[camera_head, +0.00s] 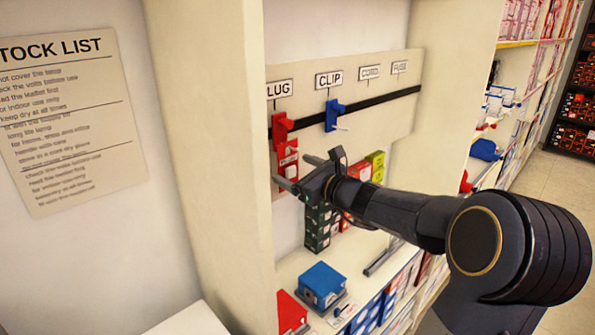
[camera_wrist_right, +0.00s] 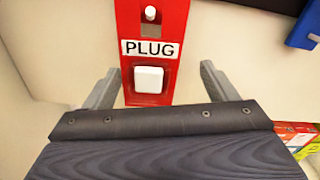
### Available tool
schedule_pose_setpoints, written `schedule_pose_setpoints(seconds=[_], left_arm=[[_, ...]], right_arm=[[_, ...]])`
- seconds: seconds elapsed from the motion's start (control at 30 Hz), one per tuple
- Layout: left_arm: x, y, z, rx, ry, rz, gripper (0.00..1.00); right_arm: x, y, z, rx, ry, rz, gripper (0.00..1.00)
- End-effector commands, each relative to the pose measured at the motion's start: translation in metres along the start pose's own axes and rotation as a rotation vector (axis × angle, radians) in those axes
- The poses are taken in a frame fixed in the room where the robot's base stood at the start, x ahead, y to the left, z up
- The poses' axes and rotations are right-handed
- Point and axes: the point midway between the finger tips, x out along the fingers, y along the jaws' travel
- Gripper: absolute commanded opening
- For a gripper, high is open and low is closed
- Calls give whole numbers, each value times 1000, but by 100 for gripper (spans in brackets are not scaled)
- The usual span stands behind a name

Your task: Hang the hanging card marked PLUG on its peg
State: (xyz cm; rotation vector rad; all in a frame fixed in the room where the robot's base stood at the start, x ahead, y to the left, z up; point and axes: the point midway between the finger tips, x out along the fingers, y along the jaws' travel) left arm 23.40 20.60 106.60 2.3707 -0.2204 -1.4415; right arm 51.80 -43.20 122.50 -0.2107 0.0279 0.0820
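The red hanging card marked PLUG (camera_wrist_right: 151,80) fills the upper middle of the right wrist view, with a white block below its label. A round white peg tip (camera_wrist_right: 151,13) shows at the card's top. In the head view, the card (camera_head: 287,158) hangs upright just below the red peg holder (camera_head: 281,128) under the PLUG sign (camera_head: 279,89). My right gripper (camera_head: 291,170) is open in front of the card's lower part. Its fingers stand either side of the card, with gaps on both sides. My left gripper is not in view.
A blue peg holder (camera_head: 334,115) sits to the right under the CLIP sign (camera_head: 328,79), on the dark rail (camera_head: 375,101). Green boxes (camera_head: 318,226) stand below the gripper. A blue box (camera_head: 322,285) is on the lower shelf. A pale upright panel (camera_head: 212,150) stands left.

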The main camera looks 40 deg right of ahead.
Motion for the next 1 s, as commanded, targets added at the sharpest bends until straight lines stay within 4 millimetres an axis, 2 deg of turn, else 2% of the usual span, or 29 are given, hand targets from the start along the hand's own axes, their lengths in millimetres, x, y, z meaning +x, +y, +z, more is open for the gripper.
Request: schedule_pose_setpoints(seconds=[0.27, 0.7, 1.0], left_arm=[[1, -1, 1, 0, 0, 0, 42], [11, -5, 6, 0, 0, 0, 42], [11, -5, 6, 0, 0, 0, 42]], right_arm=[[-5, 0, 0, -1, 0, -1, 79], [-71, 0, 0, -1, -1, -2, 79], [-78, 0, 0, 0, 0, 0, 79]])
